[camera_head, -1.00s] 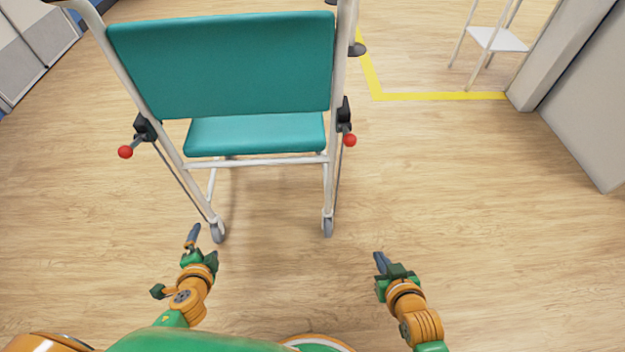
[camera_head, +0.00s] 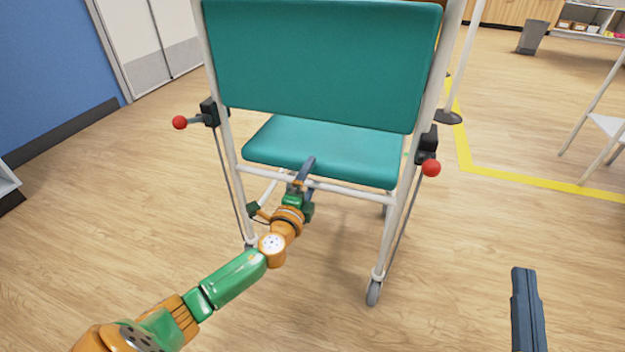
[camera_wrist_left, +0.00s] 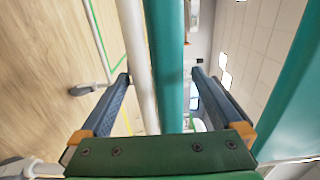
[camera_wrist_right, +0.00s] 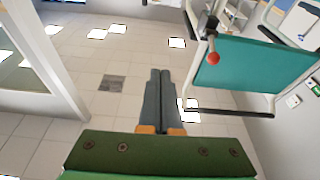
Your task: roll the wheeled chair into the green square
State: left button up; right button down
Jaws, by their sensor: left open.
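The wheeled chair (camera_head: 322,65) stands with its teal back towards me, on white legs with castors and red-knobbed levers. My left gripper (camera_head: 305,172) is open at the chair's rear, by the white crossbar and seat edge. In the left wrist view, a white bar (camera_wrist_left: 138,60) and the teal seat (camera_wrist_left: 168,60) show between its spread fingers; contact is unclear. My right gripper (camera_head: 525,295) is right of the chair, apart from it; in the right wrist view its fingers (camera_wrist_right: 160,75) are together and empty. A green floor line (camera_wrist_left: 97,38) shows in the left wrist view; the full square is hidden.
A white stand (camera_head: 605,125) is at the right edge. A blue wall (camera_head: 55,65) is at left.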

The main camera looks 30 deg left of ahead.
pick_arm(q)
jog(key=x, duration=0.3)
jog(key=shift+b, duration=0.4)
jog(key=c, duration=1.6)
jog(key=shift+f, duration=0.1)
pick_arm(e)
jog(key=s+r+t+y, duration=0.2)
jog(key=s+r+t, duration=0.2)
jog(key=r, duration=0.3)
jog(key=shift+n+t+y, duration=0.3)
jog(key=shift+n, duration=0.1)
